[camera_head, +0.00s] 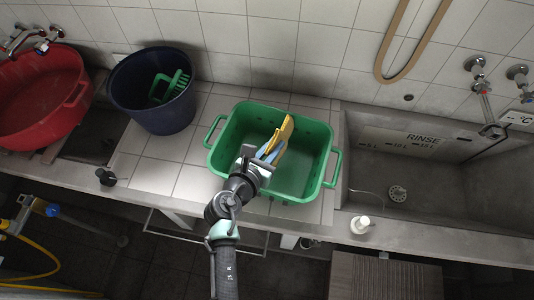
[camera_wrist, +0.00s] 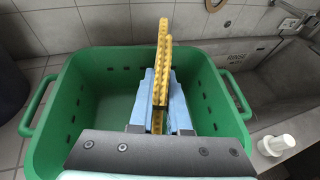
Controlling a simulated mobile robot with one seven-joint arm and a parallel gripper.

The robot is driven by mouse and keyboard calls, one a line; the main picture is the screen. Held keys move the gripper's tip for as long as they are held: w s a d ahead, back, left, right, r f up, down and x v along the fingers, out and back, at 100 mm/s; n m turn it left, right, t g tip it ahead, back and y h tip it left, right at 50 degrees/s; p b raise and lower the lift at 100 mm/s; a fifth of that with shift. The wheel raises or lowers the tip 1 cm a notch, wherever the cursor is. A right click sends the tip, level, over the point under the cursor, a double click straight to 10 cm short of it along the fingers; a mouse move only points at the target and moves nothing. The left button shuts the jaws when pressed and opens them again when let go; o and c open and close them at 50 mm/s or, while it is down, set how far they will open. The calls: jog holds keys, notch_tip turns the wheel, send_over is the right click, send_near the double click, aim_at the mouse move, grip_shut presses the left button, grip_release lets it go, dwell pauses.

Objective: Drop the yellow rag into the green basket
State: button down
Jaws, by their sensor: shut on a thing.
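The yellow rag (camera_head: 287,128) is a thin, folded yellow piece standing up from my gripper (camera_head: 265,156). In the wrist view the rag (camera_wrist: 162,65) shows a bumpy edge and sits between the light blue fingers of my gripper (camera_wrist: 158,110), which are shut on it. The green basket (camera_head: 322,182) stands on the tiled counter, with a handle at each side. My gripper and the rag are over the basket's opening. The basket (camera_wrist: 75,75) also surrounds them in the wrist view. Its visible floor looks empty; the part beneath my gripper is hidden.
A red tub (camera_head: 40,110) is at the far left. The concrete sink (camera_head: 440,190) lies right.

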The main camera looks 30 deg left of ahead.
jog(key=shift+r, duration=0.1)
jog(key=c, duration=0.8)
grip_release()
jog(key=shift+s, duration=0.1)
jog(key=v, duration=1.2)
jog(key=shift+s+r, duration=0.15)
jog(key=shift+s, duration=0.25)
